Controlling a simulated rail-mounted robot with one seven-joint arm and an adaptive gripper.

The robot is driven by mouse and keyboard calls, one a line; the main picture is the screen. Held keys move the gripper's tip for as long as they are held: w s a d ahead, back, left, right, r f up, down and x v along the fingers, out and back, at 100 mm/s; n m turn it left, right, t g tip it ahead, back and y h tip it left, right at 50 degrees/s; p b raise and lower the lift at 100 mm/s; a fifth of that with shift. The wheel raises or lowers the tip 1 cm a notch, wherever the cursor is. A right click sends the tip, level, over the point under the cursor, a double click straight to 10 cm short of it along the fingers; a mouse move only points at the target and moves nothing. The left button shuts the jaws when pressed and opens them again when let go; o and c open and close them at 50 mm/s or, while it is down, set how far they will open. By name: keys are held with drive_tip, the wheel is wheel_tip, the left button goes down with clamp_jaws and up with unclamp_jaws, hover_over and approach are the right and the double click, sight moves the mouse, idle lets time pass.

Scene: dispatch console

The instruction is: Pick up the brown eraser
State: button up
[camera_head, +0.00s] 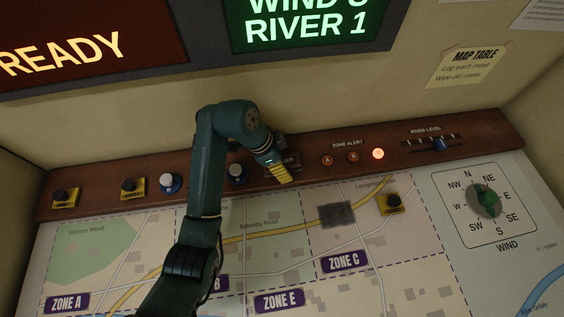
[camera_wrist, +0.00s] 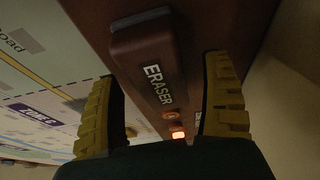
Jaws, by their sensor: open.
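The brown eraser is a dark brown block on the console's wooden ledge. In the head view the eraser (camera_head: 292,159) is mostly hidden behind my gripper (camera_head: 280,174). My gripper, with yellow ridged fingers, points down at the ledge. In the wrist view my gripper (camera_wrist: 162,108) is open, one finger on each side, with the eraser's line running through the gap. Nothing is held. I cannot tell whether a finger touches the eraser.
A slider (camera_head: 438,144) stands farther right. The map table (camera_head: 330,245) lies in front, with a dark smudge (camera_head: 337,215) and a yellow-black piece (camera_head: 391,203).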

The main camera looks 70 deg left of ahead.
drive_tip(key=shift+f, duration=0.1)
drive_tip(key=shift+c, duration=0.4)
drive_tip(key=c, duration=1.2)
drive_tip(key=shift+b, duration=0.45)
wheel_tip(320, 180, up, 11)
drive_tip(key=p, duration=0.5)
drive_tip(key=shift+f+p, duration=0.2)
drive_tip(key=shift+p, duration=0.15)
